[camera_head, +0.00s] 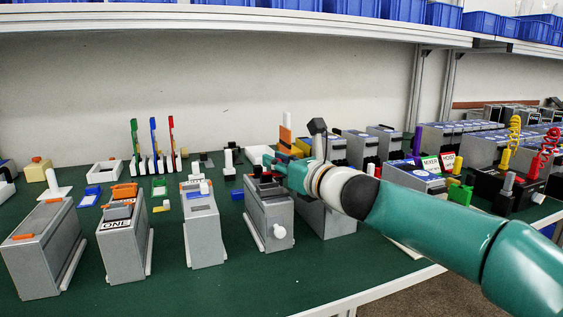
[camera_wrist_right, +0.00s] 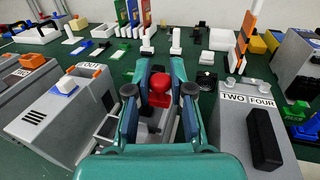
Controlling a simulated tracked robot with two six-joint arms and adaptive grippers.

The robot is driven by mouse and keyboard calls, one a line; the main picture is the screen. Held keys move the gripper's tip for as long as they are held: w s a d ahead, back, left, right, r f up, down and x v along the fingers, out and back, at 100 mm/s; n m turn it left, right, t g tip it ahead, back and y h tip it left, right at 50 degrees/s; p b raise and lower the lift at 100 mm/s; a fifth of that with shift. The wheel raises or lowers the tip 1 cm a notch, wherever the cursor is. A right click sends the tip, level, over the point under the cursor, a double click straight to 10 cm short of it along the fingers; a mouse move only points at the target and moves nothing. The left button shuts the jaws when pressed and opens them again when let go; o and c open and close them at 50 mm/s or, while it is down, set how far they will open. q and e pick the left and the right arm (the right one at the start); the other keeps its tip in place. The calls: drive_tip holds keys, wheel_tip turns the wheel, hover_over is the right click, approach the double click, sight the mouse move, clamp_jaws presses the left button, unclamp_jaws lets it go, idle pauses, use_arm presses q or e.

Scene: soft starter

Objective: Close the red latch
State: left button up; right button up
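In the wrist view, a red piece with a rounded top (camera_wrist_right: 159,90) stands on a dark base on top of a grey box. My right gripper (camera_wrist_right: 160,75) has its two fingers on either side of it, apart, and they do not look closed on it. In the head view my right gripper (camera_head: 277,164) is over the top of a grey box (camera_head: 270,222) with a white side knob; its fingers hide much of the red piece. A separate upright red lever (camera_head: 171,131) stands farther back, beside a blue and a green one. My left gripper is not in view.
Grey boxes stand on both sides: one with a blue and white top (camera_head: 204,230) to the left, and one marked TWO FOUR (camera_wrist_right: 255,125) close on the right in the wrist view. The green table (camera_head: 185,292) is clear in front.

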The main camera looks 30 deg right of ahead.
drive_tip(key=o, duration=0.4)
drive_tip(key=shift+a, duration=0.1)
drive_tip(key=shift+s+d, duration=0.2)
drive_tip(key=shift+s, duration=2.75)
drive_tip(key=shift+s+d, duration=0.15)
drive_tip(key=shift+s, duration=2.8)
